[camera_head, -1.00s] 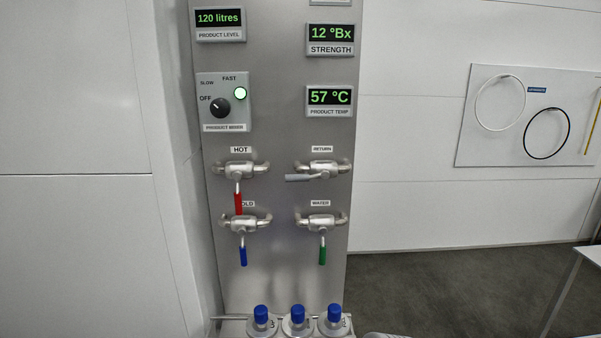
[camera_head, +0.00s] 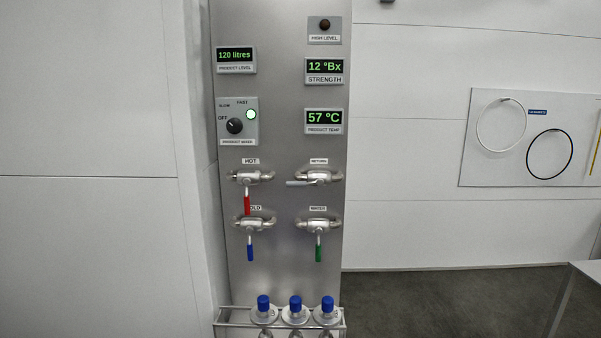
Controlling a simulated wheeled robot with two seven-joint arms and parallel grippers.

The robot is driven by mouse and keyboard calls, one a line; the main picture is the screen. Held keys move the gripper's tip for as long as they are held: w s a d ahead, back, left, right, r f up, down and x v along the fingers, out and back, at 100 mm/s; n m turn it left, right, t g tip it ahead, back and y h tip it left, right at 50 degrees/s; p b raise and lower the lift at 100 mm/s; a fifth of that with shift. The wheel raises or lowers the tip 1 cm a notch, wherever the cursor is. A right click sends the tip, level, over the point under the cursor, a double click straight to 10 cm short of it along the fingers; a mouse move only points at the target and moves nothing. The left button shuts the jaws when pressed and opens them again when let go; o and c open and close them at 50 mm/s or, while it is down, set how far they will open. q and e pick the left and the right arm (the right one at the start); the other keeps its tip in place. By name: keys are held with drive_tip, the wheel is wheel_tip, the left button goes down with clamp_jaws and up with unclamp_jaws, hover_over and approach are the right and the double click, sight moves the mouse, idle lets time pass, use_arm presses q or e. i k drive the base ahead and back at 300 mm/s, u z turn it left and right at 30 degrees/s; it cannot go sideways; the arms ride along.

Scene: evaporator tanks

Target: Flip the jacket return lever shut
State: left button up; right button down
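The jacket return lever (camera_head: 299,183) is the grey handle on the valve labelled RETURN (camera_head: 319,178), at the upper right of the valve group on the steel panel. The grey handle points left, roughly horizontal, in line with the pipe. The other valves' handles hang down: red on HOT (camera_head: 247,205), blue on COLD (camera_head: 250,252) and green on WATER (camera_head: 318,252). Neither of my grippers shows in the head view.
Above the valves are displays and the product mixer box (camera_head: 237,121) with a lit green lamp. A rack (camera_head: 232,322) with several blue-capped bottles (camera_head: 295,304) sits below. A table (camera_head: 585,272) stands at the right. The floor between is clear.

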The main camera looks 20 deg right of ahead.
sight(319, 182)
drive_tip(key=z, duration=0.7)
drive_tip(key=i, duration=0.6)
drive_tip(key=u, duration=0.7)
